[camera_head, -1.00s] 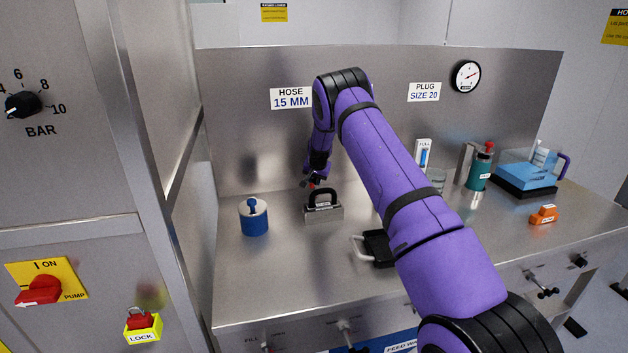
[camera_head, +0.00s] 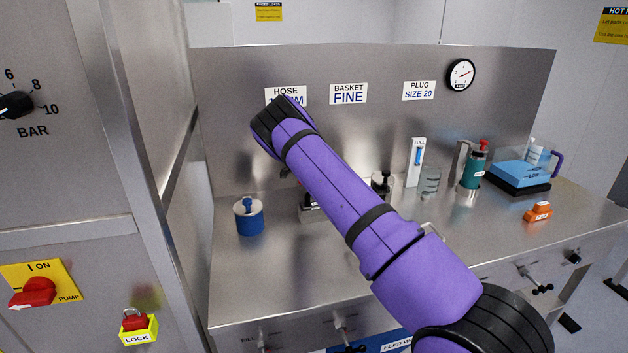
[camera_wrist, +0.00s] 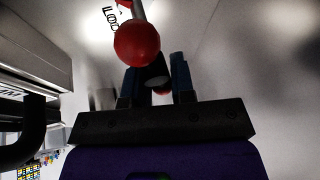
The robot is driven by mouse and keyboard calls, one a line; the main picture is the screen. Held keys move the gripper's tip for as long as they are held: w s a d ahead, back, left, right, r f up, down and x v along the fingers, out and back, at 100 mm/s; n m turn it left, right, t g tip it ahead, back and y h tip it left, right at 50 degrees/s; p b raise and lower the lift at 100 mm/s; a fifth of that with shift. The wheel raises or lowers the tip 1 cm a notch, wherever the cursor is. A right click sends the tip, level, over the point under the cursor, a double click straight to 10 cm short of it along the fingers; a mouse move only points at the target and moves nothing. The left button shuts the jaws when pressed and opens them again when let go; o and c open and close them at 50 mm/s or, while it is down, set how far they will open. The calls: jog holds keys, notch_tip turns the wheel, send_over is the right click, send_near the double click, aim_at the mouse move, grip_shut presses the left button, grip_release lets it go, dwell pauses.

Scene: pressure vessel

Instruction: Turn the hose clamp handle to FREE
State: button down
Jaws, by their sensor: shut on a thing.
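In the wrist view, my gripper (camera_wrist: 155,70) has its two blue-black fingers around a dark cylindrical handle (camera_wrist: 155,76), with a bit of red low between them. I take this to be the hose clamp handle, but its label cannot be made out. A red ball (camera_wrist: 137,43) on a metal rod is close by, just above the fingers in the picture. Dark lettering stands on the pale surface behind it. In the head view, my purple arm hides my gripper and most of the grey block (camera_head: 307,213) on the bench under the HOSE sign (camera_head: 275,97).
A blue pot (camera_head: 249,217) stands left of the block on the steel bench (camera_head: 265,285). A glass (camera_head: 429,181), a teal canister (camera_head: 474,172), a blue box (camera_head: 519,174) and an orange item (camera_head: 538,211) are on the right. Bare bench lies in front.

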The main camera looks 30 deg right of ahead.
jog(key=shift+s+m+g, duration=0.2)
jog(key=shift+m+g, duration=0.2)
jog(key=shift+m, duration=0.6)
jog(key=c, duration=1.1)
grip_release()
jog(key=shift+c, duration=0.2)
jog(key=shift+a+r, duration=0.1)
jog(key=v, duration=1)
jog(key=shift+a+r, duration=0.15)
jog(key=shift+r, duration=0.1)
